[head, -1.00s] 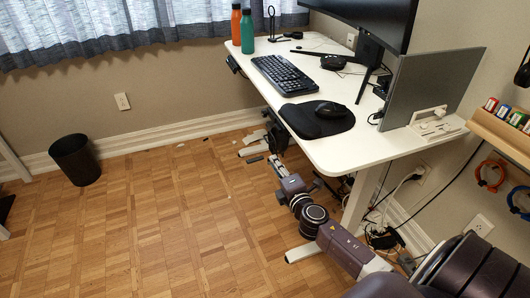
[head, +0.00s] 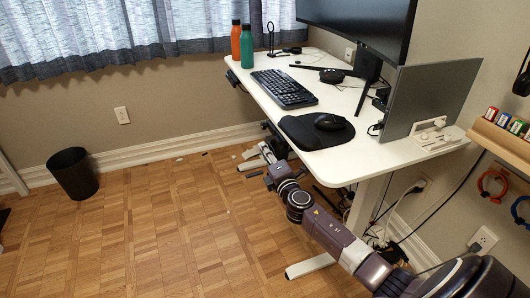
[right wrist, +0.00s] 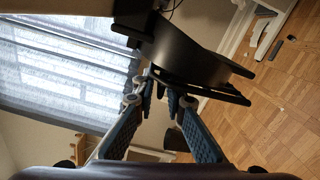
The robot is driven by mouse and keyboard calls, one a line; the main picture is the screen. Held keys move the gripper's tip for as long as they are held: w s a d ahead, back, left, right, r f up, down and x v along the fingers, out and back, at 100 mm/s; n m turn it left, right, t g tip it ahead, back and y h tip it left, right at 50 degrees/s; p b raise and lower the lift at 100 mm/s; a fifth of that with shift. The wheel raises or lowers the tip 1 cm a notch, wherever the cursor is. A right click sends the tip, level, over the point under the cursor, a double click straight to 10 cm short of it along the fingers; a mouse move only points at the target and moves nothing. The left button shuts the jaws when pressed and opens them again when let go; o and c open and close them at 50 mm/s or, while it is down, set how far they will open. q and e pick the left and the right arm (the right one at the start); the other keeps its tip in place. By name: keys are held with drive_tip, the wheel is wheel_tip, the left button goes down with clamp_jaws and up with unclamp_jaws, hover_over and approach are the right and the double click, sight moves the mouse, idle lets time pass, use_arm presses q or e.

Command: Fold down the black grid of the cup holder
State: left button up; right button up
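The black cup holder (right wrist: 185,55) hangs under the desk edge. In the right wrist view it is large, with a rounded body and a flat dark rim or grid part pointing to the lower right. In the head view it is only a small dark shape below the desk's left edge, partly hidden by my arm. My right gripper (right wrist: 160,92) has its two blue-padded fingers spread, with nothing held between them. Its tips are close to the cup holder's lower side; whether they touch I cannot tell. My left gripper is not in view.
The white desk (head: 375,165) carries a keyboard (head: 284,87), a mouse (head: 329,121) on a black pad, two bottles and a monitor. Desk legs and cables stand beneath it. A black bin (head: 73,174) stands at the left. The wood floor between is mostly clear.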

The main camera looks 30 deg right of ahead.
drive_tip(key=shift+c, duration=0.3)
clamp_jaws()
